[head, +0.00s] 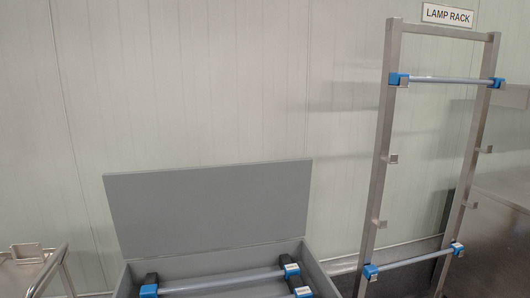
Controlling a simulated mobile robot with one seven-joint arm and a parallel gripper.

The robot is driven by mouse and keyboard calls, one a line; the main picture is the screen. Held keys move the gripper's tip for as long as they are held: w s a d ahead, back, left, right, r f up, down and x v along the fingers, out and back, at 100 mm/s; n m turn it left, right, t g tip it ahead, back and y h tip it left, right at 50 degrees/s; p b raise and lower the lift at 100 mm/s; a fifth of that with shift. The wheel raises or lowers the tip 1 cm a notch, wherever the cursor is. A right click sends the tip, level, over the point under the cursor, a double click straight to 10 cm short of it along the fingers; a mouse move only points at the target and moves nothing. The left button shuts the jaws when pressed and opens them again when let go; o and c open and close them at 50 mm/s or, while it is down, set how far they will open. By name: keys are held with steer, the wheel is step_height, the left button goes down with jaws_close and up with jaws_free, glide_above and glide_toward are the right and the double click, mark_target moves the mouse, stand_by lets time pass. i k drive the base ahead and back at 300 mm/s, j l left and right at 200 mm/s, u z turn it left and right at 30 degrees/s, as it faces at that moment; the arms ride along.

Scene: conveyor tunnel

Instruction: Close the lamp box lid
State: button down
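The grey lamp box (318,276) stands at the bottom centre of the head view, cut off by the lower edge. Its flat grey lid (210,208) stands open, raised upright at the back of the box. Inside the box a lamp tube (222,282) with blue end caps lies across dark supports. The front of the box is out of frame. My gripper is not in view.
A metal lamp rack (377,175) leans at the right, holding an upper tube (445,80) and a lower tube (412,260), with empty hooks between. A "LAMP RACK" sign (447,16) is above. A metal rail frame (52,264) is at lower left. A pale panelled wall stands behind.

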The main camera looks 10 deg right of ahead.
mark_target(155, 213)
steer(key=i+j+z, duration=0.2)
steer(key=i, duration=0.25)
steer(key=i+z, duration=0.2)
steer(key=i, duration=0.2)
steer(key=z, duration=1.2)
steer(key=j+z, duration=0.1)
steer(key=i+j, duration=0.3)
steer(key=j, duration=0.25)
